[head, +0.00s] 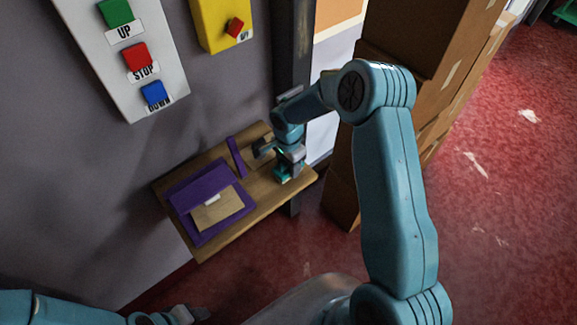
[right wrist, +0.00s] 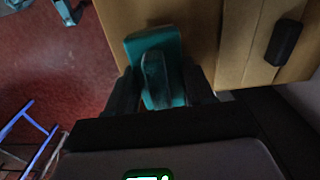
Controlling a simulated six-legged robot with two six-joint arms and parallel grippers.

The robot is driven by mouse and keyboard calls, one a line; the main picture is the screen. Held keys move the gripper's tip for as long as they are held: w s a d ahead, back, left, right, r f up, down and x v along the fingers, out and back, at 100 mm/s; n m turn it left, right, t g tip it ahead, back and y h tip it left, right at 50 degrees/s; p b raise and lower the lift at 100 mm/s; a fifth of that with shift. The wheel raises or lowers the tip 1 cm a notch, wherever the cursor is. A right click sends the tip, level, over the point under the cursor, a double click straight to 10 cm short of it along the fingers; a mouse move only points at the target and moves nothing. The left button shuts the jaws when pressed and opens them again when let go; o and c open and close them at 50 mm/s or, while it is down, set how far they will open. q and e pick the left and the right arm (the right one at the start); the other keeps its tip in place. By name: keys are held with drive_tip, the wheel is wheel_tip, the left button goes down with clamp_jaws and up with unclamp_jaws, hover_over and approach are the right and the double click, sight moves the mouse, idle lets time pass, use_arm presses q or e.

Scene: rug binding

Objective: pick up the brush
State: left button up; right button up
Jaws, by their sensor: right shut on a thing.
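The teal brush (right wrist: 155,60) is between the two dark fingers of my right gripper (right wrist: 163,90) in the right wrist view. The fingers are shut on its raised middle grip. In the head view the brush (head: 284,174) shows below my right gripper (head: 288,160), at the right end of the wooden shelf (head: 262,212). I cannot tell whether the brush touches the shelf. My left gripper (head: 188,314) is at the bottom left of the head view, low and away from the shelf; its jaws are too dark to read.
A purple case (head: 193,185) with a tan sheet (head: 217,207) lies on the shelf's left part. A purple bar (head: 236,157) is near the wall. Stacked cardboard boxes (head: 405,45) stand to the right. A button panel (head: 137,75) is on the wall. Red floor (head: 500,190) is open at right.

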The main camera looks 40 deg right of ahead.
wheel_tip(320, 180, up, 19)
drive_tip(key=b, duration=0.2)
drive_tip(key=shift+r, duration=0.2)
drive_tip(key=o, duration=0.5)
drive_tip(key=c, duration=0.3)
drive_tip(key=shift+b, duration=0.3)
